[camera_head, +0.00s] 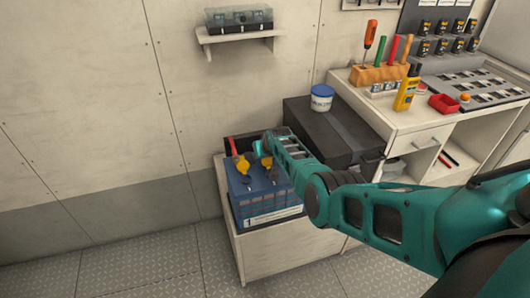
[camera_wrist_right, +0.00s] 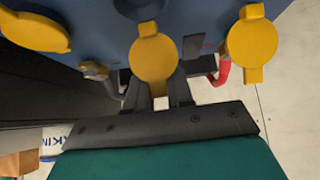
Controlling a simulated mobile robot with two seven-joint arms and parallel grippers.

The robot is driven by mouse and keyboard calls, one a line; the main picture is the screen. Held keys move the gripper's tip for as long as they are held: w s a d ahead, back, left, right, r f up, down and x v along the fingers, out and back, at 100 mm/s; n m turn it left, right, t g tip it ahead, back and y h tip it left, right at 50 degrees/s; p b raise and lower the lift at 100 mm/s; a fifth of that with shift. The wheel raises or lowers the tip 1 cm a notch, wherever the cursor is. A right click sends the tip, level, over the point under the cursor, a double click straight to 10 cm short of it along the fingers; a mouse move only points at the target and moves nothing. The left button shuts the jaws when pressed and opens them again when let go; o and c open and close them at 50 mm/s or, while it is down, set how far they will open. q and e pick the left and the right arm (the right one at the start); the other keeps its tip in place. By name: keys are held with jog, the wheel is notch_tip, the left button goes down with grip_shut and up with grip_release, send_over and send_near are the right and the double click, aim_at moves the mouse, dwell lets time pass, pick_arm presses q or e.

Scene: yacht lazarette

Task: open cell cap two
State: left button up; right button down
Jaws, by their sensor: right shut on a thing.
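The blue battery (camera_head: 262,205) stands on a low white cabinet, with yellow caps on its top. One yellow cap (camera_head: 242,165) shows at the left of its top in the head view. My right gripper (camera_wrist_right: 156,88) is shut on the middle yellow cap (camera_wrist_right: 152,57), one finger on each side of its lower part. Other yellow caps lie to the left (camera_wrist_right: 35,32) and right (camera_wrist_right: 250,38) in the right wrist view. A dark round shape (camera_wrist_right: 140,6) shows just beyond the held cap. The cap numbers cannot be read. My left gripper is not in view.
A red cable (camera_wrist_right: 218,72) runs close to my right fingers. A dark box (camera_head: 330,130) with a white-and-blue tub (camera_head: 322,97) stands behind and right of the battery. A workbench (camera_head: 435,125) with tools stands farther right. A wall shelf (camera_head: 238,35) hangs above.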

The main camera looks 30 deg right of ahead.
jog(key=shift+s+a+f, duration=0.15)
jog(key=shift+s+f, duration=0.1)
jog(key=shift+f, duration=0.1)
jog(key=c, duration=1.1)
grip_release()
jog(key=shift+w+r, duration=0.1)
jog(key=shift+r, duration=0.2)
jog(key=shift+p+v, duration=0.7)
jog(key=shift+v, duration=5.6)
